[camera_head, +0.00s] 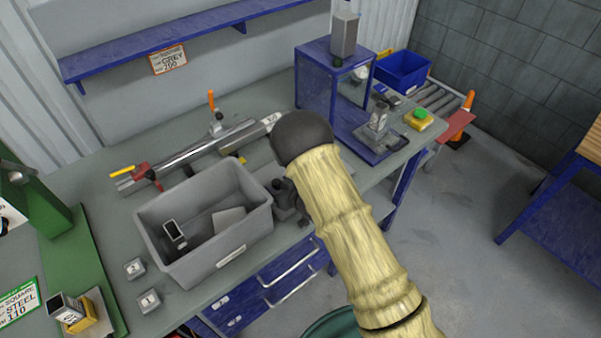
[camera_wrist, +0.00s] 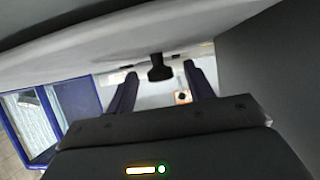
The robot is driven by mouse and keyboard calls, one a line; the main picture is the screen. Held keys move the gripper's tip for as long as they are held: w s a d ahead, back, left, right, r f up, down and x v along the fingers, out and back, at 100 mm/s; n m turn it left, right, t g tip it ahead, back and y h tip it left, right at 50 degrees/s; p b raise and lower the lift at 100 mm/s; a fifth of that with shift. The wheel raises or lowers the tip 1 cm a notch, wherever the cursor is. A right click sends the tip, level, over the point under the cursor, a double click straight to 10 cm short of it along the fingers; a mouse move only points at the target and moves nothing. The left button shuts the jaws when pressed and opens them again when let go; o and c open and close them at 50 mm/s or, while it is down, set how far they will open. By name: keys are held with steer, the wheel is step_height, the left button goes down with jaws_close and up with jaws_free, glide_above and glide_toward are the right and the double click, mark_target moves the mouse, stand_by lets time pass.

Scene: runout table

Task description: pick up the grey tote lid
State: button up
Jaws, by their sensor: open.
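I cannot pick out the grey tote lid with certainty in either view. The grey tote (camera_head: 162,222) stands open-topped on the bench, left of my arm. Inside it are a dark-faced block (camera_head: 174,232) and a flat grey piece (camera_head: 229,219), which I cannot identify. My gripper (camera_head: 285,196) is beside the tote's right end, partly hidden behind my arm. In the wrist view my gripper (camera_wrist: 160,70) is open, its two fingers apart. A dark knob-like thing (camera_wrist: 160,73) shows between the fingers; I cannot tell its distance.
A blue cabinet (camera_head: 315,84) and a blue tray (camera_head: 370,149) stand at the bench's right. A rail fixture (camera_head: 190,153) lies behind the tote. Small grey blocks (camera_head: 149,300) sit at its left front. A green machine (camera_head: 90,270) is at far left.

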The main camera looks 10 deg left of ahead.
steer(key=shift+x, duration=0.9)
jaws_close()
step_height(320, 180, up, 10)
steer(key=shift+r+b, duration=0.1)
steer(key=shift+b, duration=0.95)
